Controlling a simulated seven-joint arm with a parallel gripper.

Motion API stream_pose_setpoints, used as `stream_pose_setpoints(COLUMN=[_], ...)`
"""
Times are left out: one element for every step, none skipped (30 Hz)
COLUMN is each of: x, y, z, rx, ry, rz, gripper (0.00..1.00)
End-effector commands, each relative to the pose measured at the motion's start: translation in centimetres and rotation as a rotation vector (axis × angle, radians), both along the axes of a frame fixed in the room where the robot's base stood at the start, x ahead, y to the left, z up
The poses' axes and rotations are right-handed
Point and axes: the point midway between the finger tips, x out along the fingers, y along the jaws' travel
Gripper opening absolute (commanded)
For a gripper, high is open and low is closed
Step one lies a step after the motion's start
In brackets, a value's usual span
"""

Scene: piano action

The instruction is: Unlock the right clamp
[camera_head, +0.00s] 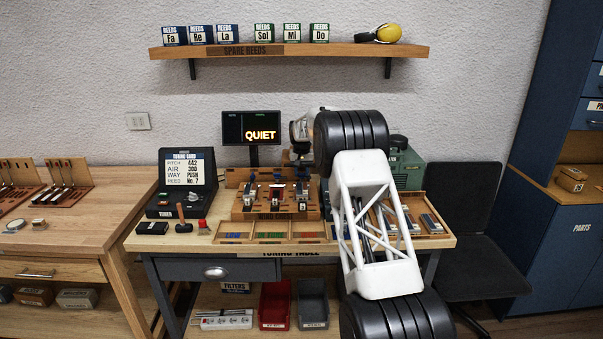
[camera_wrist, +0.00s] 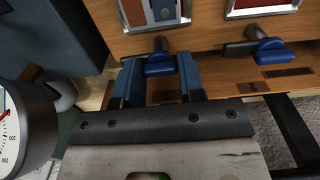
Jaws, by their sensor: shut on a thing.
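My gripper (camera_wrist: 158,82) is in the wrist view, its two blue-grey fingers on either side of a blue clamp handle (camera_wrist: 160,66). It is shut on this handle, on a dark stem at the edge of a wooden block (camera_wrist: 205,38). A second blue clamp handle (camera_wrist: 272,50) sticks out farther right, apart from my fingers. In the head view, the wooden fixture (camera_head: 240,214) with several metal holders stands mid-table. My arm hides its right side, and I cannot make out my fingertips there. Which clamp is the right one is unclear from the wrist view.
A round dial gauge (camera_wrist: 22,125) is close by at left in the wrist view. On the table are a tuning card case (camera_head: 186,180), a small mallet (camera_head: 182,222) and a compartment tray (camera_head: 270,239). A screen reading QUIET (camera_head: 250,128) stands behind the fixture.

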Motion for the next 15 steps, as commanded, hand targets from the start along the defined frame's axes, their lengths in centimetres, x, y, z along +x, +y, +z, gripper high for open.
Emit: stream_pose_setpoints(x=[0.05, 0.05, 0.05, 0.05, 0.05, 0.05, 0.04, 0.04, 0.03, 0.03, 0.03, 0.02, 0.02, 0.02, 0.02], y=[-0.01, -0.01, -0.01, -0.01, -0.01, -0.01, -0.01, -0.01, -0.01, -0.01, 0.0, 0.0, 0.0, 0.0, 0.0], z=[0.14, 0.15, 0.15, 0.15, 0.16, 0.15, 0.14, 0.13, 0.11, 0.1, 0.09, 0.08, 0.08, 0.07, 0.07], rx=[0.0, 0.0, 0.0, 0.0, 0.0, 0.0, 0.0, 0.0, 0.0, 0.0, 0.0, 0.0, 0.0, 0.0, 0.0], ry=[-0.002, -0.002, -0.003, -0.003, -0.003, -0.002, -0.002, -0.002, -0.002, -0.002, -0.001, -0.001, -0.001, -0.001, -0.001], rz=[0.0, 0.0, 0.0, -0.001, -0.001, -0.001, -0.001, -0.001, -0.001, -0.001, -0.001, -0.001, -0.001, -0.001, -0.001], gripper=[0.12, 0.12, 0.12, 0.39, 0.44, 0.5, 0.55, 0.59, 0.62, 0.62, 0.62, 0.62, 0.62, 0.62, 0.62])
